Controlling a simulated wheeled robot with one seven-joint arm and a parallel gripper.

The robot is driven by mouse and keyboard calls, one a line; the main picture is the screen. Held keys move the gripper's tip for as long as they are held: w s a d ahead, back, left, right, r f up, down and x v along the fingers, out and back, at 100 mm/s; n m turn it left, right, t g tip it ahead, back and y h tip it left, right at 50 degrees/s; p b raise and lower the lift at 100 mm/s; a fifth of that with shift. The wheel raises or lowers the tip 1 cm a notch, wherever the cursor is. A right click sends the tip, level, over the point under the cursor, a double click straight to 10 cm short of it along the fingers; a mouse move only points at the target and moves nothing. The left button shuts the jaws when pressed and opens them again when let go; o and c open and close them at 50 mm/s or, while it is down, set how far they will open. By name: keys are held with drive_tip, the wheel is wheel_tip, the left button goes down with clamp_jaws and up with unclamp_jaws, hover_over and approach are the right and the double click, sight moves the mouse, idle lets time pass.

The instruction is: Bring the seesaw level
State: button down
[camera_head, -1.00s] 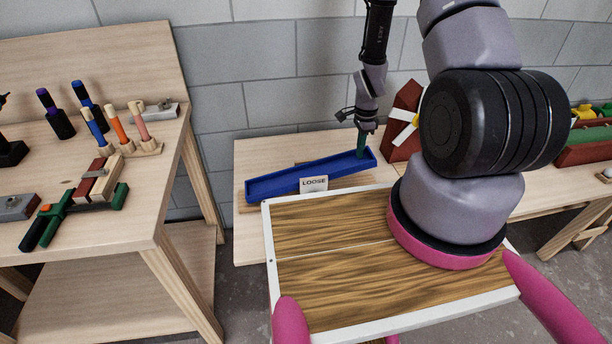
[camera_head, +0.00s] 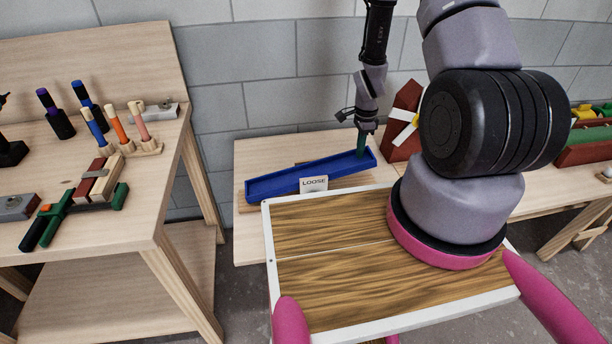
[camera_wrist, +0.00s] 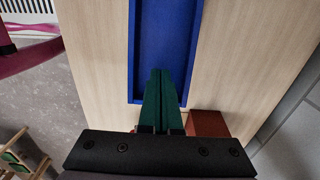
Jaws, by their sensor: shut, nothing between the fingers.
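The seesaw is a blue tray-like beam (camera_head: 300,178) on the far table, tilted with its right end higher than its left end. A white card reading "LOOSE" (camera_head: 314,184) stands at its front near the middle. My gripper (camera_head: 361,151) is at the raised right end, its green fingers pointing down at the tray. In the wrist view the green fingers (camera_wrist: 161,84) are shut together with nothing between them, over the near end of the blue tray (camera_wrist: 165,35). I cannot tell whether the fingertips touch the tray floor. The pivot under the beam is mostly hidden.
A dark red block-like stand (camera_head: 405,108) with a pale cross piece is just right of the tray. A workbench (camera_head: 130,190) with tools and pegs stands at left. My wood-topped base fills the foreground. The tabletop left of the tray is clear.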

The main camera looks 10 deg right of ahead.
drive_tip(key=shift+f, duration=2.4)
idle(0.4)
wheel_tip(320, 180, up, 12)
idle(1.6)
idle(0.3)
wheel_tip(320, 180, up, 12)
drive_tip(key=r+n+t, duration=0.1)
drive_tip(key=n+t, duration=0.1)
hover_over(358, 161)
drive_tip(key=w+a, duration=0.2)
drive_tip(key=s+a+r+n+t+y, duration=0.1)
drive_tip(key=s+r+n, duration=0.1)
drive_tip(key=r, duration=0.6)
drive_tip(key=s+a+r+n+t, duration=0.1)
drive_tip(key=s+r+n, duration=0.15)
drive_tip(key=r, duration=0.45)
drive_tip(key=s+a+r+n+t, duration=0.1)
drive_tip(key=s+r+n, duration=0.2)
drive_tip(key=s+r, duration=0.5)
drive_tip(key=s+a+r+n+t+y, duration=0.1)
drive_tip(key=s+a+r+n+t, duration=0.1)
drive_tip(key=s+r+n, duration=0.2)
drive_tip(key=s+r, duration=0.3)
drive_tip(key=s, duration=0.2)
drive_tip(key=shift+a+r, duration=0.25)
drive_tip(key=shift+r, duration=0.1)
